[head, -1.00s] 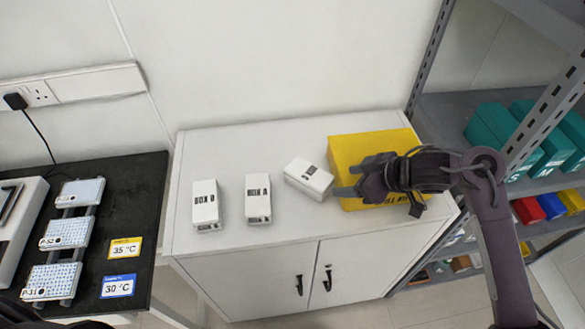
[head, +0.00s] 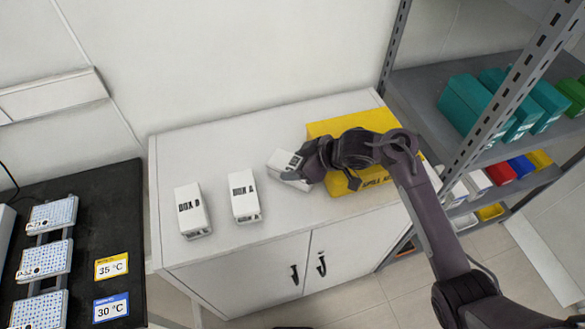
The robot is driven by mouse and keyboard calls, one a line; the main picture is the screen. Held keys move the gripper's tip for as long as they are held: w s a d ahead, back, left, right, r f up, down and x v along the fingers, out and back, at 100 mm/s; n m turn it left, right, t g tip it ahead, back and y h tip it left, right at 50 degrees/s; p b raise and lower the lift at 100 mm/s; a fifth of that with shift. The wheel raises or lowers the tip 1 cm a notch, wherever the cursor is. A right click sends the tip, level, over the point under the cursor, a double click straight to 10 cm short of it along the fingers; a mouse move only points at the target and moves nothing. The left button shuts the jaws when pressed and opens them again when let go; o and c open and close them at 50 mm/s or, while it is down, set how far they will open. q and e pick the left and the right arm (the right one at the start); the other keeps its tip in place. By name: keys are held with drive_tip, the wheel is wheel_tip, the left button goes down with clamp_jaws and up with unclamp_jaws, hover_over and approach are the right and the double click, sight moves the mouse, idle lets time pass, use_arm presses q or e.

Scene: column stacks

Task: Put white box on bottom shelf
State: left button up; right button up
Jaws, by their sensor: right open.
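Three white boxes stand on the white cabinet (head: 270,245). Box B (head: 191,212) is at the left and box A (head: 243,197) is beside it. A third white box (head: 284,164) lies tilted toward the yellow box, partly hidden by my gripper. My right gripper (head: 302,167) is open at the right end of this third box; whether it touches the box I cannot tell. The shelf rack (head: 470,140) stands at the right, and its lower shelf holds small coloured bins. My left gripper is not in view.
A yellow box (head: 335,126) sits at the cabinet's right, behind and under my right arm. Teal boxes (head: 468,108) stand on the rack's upper shelf. Red (head: 499,171) and other bins are lower. A black bench (head: 105,225) with plates is at the left.

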drive_tip(key=shift+r, duration=0.1)
drive_tip(key=c, duration=0.9)
